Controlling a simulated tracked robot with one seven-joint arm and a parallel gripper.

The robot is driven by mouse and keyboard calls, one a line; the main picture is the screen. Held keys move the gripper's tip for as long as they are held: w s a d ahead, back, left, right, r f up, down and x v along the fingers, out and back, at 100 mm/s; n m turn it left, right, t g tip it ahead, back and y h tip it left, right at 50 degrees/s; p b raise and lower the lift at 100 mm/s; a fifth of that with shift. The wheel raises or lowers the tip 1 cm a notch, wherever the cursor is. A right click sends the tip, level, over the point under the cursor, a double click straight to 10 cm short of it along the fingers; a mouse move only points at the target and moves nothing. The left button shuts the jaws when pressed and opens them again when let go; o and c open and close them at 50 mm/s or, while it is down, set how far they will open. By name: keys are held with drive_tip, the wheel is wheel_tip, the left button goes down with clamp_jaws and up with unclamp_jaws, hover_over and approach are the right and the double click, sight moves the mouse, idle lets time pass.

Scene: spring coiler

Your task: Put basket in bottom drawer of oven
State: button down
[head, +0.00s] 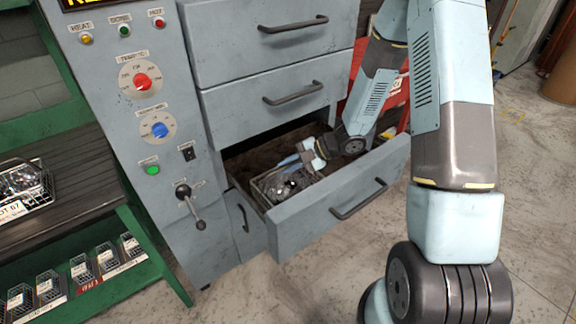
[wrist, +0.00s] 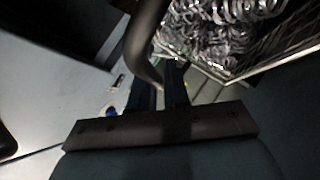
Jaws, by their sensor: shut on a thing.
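The oven's bottom drawer (head: 345,196) is pulled open, with its dark inside showing. A wire basket (head: 268,190) of shiny coiled springs is inside the drawer's left part, behind its front panel. The basket also shows at the upper right of the wrist view (wrist: 245,60). My gripper (head: 306,158) is at the basket's far upper side and is shut on it. In the wrist view, a thick dark curved bar passes by my fingers (wrist: 160,88). I cannot tell whether the basket rests on the drawer floor.
Closed drawers with dark handles (head: 293,93) are above the open one. A control panel with a lever (head: 188,200) stands to the left. A green rack (head: 160,240) holds another basket (head: 22,183) and several small ones. The floor at the front right is clear.

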drive_tip(key=c, duration=1.1)
unclamp_jaws()
